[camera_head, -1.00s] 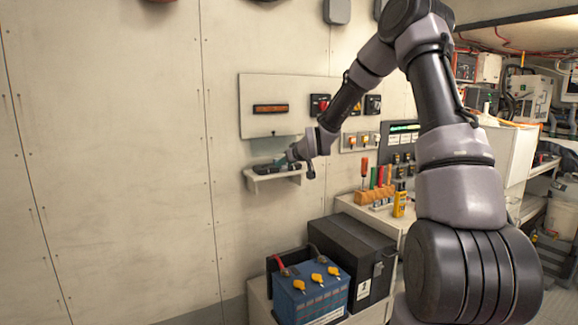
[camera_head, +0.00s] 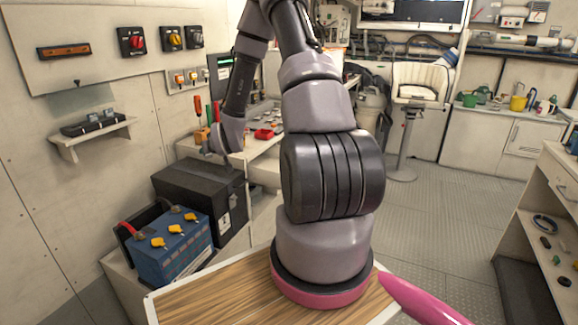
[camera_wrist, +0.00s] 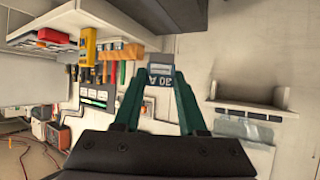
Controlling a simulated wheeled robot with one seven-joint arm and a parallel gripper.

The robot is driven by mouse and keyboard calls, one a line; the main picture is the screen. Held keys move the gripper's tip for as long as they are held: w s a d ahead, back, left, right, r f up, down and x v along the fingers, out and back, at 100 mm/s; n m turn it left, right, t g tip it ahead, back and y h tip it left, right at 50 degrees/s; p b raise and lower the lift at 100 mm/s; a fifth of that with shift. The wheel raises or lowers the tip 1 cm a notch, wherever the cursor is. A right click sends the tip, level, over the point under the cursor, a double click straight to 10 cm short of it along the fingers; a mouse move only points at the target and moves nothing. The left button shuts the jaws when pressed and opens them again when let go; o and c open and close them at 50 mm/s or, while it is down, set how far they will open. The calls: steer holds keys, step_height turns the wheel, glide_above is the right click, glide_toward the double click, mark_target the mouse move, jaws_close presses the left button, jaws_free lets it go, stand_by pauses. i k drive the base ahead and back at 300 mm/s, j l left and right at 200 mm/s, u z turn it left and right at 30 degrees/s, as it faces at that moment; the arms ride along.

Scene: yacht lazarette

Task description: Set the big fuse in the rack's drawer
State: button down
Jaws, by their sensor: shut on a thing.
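My gripper (camera_wrist: 160,82) is shut on the big fuse (camera_wrist: 160,77), a small block with a brownish body and a pale face marked "30 A", shown upside down in the wrist view. The fuse sits between the green fingertips, clear of any surface in that view. In the head view my gripper (camera_head: 207,149) is small and partly hidden by my arm, in front of the bench beside the black box; the fuse cannot be made out there. I cannot pick out the rack's drawer for certain in either view.
A wall shelf (camera_head: 65,140) carries a black holder with grey blocks. A blue battery (camera_head: 172,245) and a black box (camera_head: 200,190) stand below. Screwdrivers (camera_head: 214,113) stand on the bench. At right is a unit with open shelves (camera_head: 530,212). The middle floor is clear.

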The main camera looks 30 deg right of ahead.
mark_target(270, 164)
steer(key=z, duration=0.45)
steer(key=i+z, duration=0.15)
steer(key=z, duration=0.7)
steer(key=i+z, duration=0.15)
steer(key=z, duration=0.25)
steer(key=i+j+z, duration=0.15)
steer(key=i+j, duration=0.65)
steer(key=i, duration=0.1)
